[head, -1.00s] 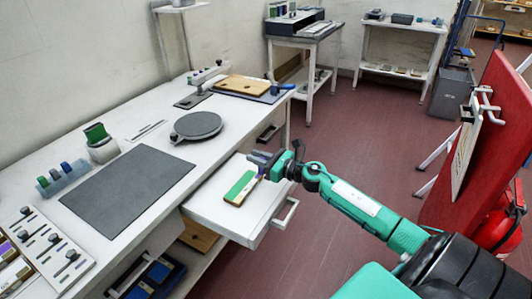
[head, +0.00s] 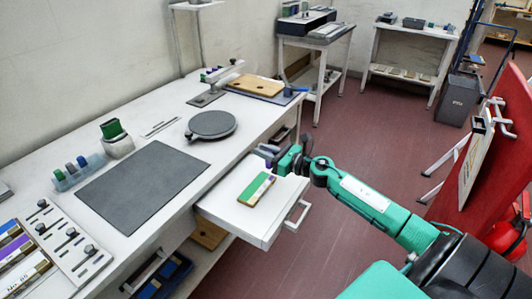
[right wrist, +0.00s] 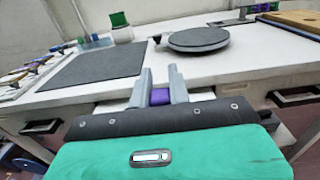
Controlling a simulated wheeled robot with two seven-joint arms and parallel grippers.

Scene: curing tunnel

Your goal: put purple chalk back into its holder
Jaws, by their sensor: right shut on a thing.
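My right gripper (head: 268,153) is over the open drawer (head: 228,208). In the right wrist view its two grey fingers (right wrist: 159,90) are shut on the purple chalk (right wrist: 160,96), which shows as a short purple piece between them. In the head view the gripper mostly hides the chalk. A pale blue holder (head: 69,186) with several green and blue pieces upright in it stands at the left on the bench, far from the gripper. It also shows small at the upper left of the right wrist view. My left gripper is not in view.
A green-topped block (head: 251,194) lies in the drawer below the gripper. On the bench are a dark mat (head: 145,187), a round grey turntable (head: 211,124) and a white pot with a green block (head: 118,145). A red panel (head: 500,165) stands at the right.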

